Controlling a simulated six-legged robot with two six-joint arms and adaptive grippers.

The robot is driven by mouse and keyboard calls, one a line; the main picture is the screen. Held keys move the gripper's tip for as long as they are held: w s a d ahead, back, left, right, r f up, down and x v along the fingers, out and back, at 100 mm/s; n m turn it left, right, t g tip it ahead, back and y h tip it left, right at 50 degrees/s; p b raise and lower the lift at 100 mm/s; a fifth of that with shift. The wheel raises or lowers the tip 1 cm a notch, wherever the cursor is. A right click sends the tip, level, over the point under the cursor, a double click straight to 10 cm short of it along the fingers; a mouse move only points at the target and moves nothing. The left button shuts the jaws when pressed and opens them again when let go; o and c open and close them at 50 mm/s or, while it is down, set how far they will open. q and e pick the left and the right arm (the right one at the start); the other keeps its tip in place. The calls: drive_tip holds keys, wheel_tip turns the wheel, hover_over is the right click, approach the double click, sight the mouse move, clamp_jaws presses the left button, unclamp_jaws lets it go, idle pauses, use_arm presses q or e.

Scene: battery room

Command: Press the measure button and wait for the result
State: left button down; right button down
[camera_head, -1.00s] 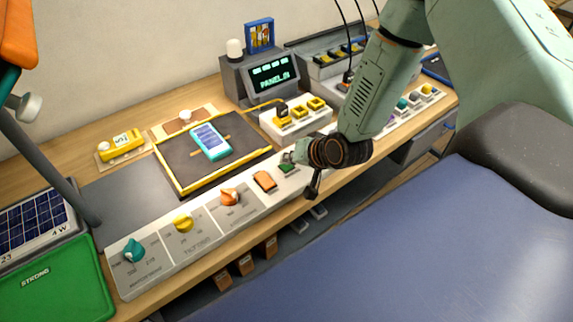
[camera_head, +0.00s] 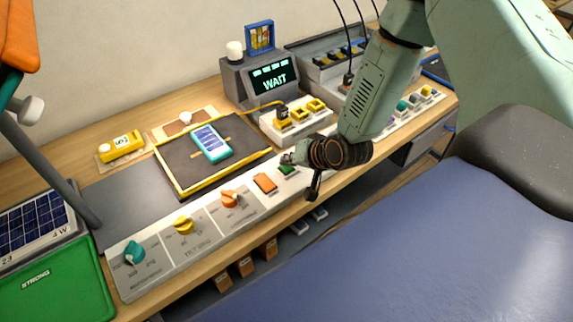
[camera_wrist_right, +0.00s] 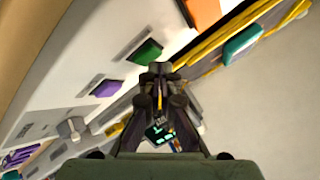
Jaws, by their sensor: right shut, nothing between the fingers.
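The control strip (camera_head: 208,243) along the table's front has an orange button (camera_head: 265,183) and a green button (camera_head: 287,170). They also show in the right wrist view, the orange button (camera_wrist_right: 203,12) at the top and the green button (camera_wrist_right: 147,51) beside my fingertips. I cannot read which one is labelled measure. My right gripper (camera_head: 289,158) is shut and empty, its tip just behind the green button; contact cannot be told. In the wrist view its fingertips (camera_wrist_right: 160,68) meet. The display (camera_head: 274,77) reads WAIT. My left gripper is out of view.
A blue panelled cell (camera_head: 210,143) lies on a dark yellow-edged mat (camera_head: 185,187). Teal (camera_head: 134,253), yellow (camera_head: 183,225) and orange knobs (camera_head: 230,199) stand on the strip. A yellow meter (camera_head: 121,146) lies at left. A purple button (camera_wrist_right: 106,88) is near the gripper.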

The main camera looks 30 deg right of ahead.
sight(289, 169)
drive_tip(key=shift+r, duration=0.45)
wheel_tip(289, 169, up, 5)
drive_tip(key=p, duration=0.5)
drive_tip(key=shift+r, duration=0.1)
idle(0.6)
